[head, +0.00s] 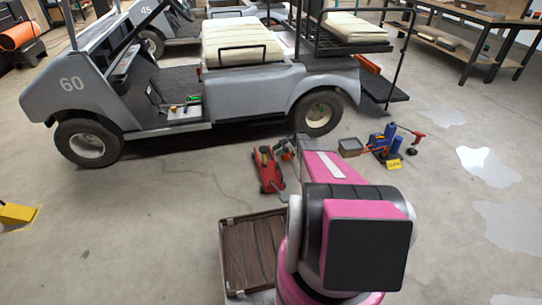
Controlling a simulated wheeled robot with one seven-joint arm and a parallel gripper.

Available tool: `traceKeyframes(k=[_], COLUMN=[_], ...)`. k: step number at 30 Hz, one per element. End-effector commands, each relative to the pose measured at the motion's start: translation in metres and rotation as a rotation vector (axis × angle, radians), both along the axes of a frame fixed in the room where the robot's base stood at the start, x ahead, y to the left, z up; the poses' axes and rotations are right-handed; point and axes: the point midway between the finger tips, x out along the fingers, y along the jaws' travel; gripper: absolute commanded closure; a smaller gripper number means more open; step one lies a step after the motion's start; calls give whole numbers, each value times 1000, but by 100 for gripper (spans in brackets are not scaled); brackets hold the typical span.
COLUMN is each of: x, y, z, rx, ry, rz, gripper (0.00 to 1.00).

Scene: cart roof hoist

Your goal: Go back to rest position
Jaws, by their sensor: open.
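My pink arm reaches forward from the bottom right of the head view, over the floor in front of the grey cart (245,95). My gripper (284,149) is small and partly hidden at the far end of the arm, beside the red floor jack (269,172). It is open, and I see nothing held in it. The cart, numbered 60, stands on its wheels with a cream seat. Small items (186,106) lie on its floor.
A brown slatted tray (232,262) is close in front of me. Blue bottles and tools (387,143) with a yellow tag (394,165) stand right of the arm. A yellow block (17,214) lies at left. Workbenches (480,18) stand at the back right. Shiny patches (487,166) mark the right floor.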

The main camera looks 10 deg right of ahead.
Motion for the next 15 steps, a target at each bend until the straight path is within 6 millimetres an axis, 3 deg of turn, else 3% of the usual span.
traceKeyframes(k=[5,15], x=[4,3], y=[-16,-17], z=[6,6], rx=[0,0], ry=[0,0], rz=[1,1], gripper=[49,49])
